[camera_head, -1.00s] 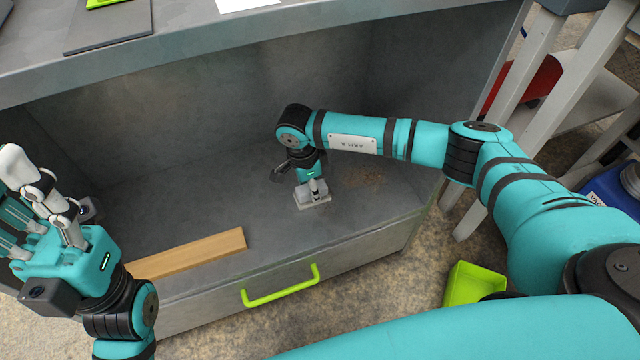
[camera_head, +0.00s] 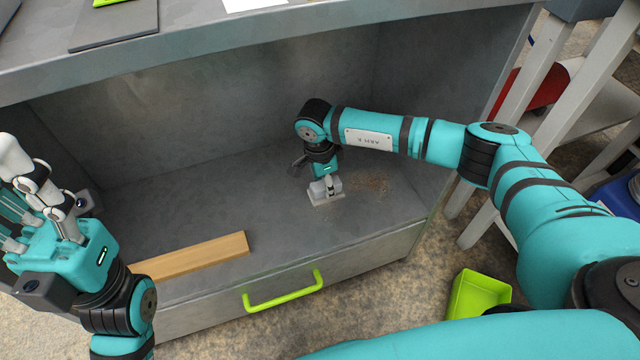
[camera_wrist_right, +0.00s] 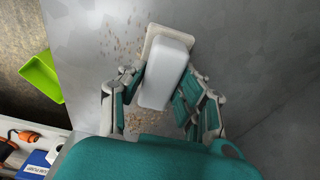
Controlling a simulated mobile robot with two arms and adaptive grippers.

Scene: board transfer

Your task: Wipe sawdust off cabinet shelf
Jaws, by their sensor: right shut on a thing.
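My right gripper (camera_head: 326,186) is inside the cabinet, shut on a white block with a beige pad (camera_wrist_right: 165,72). The pad is down at the grey cabinet shelf (camera_head: 230,205); contact is hard to tell. A patch of brown sawdust (camera_head: 372,182) lies on the shelf just right of the block. In the right wrist view, scattered sawdust (camera_wrist_right: 120,38) shows left of the block, with more below near the fingers. My left gripper (camera_head: 28,195) is outside the cabinet at the far left, fingers spread and empty.
A wooden board (camera_head: 195,256) lies along the shelf's front left. A green handle (camera_head: 283,291) is on the cabinet front below. A green bin (camera_head: 477,294) stands on the floor at right, near a grey frame (camera_head: 545,120). The cabinet top (camera_head: 190,45) overhangs the shelf.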

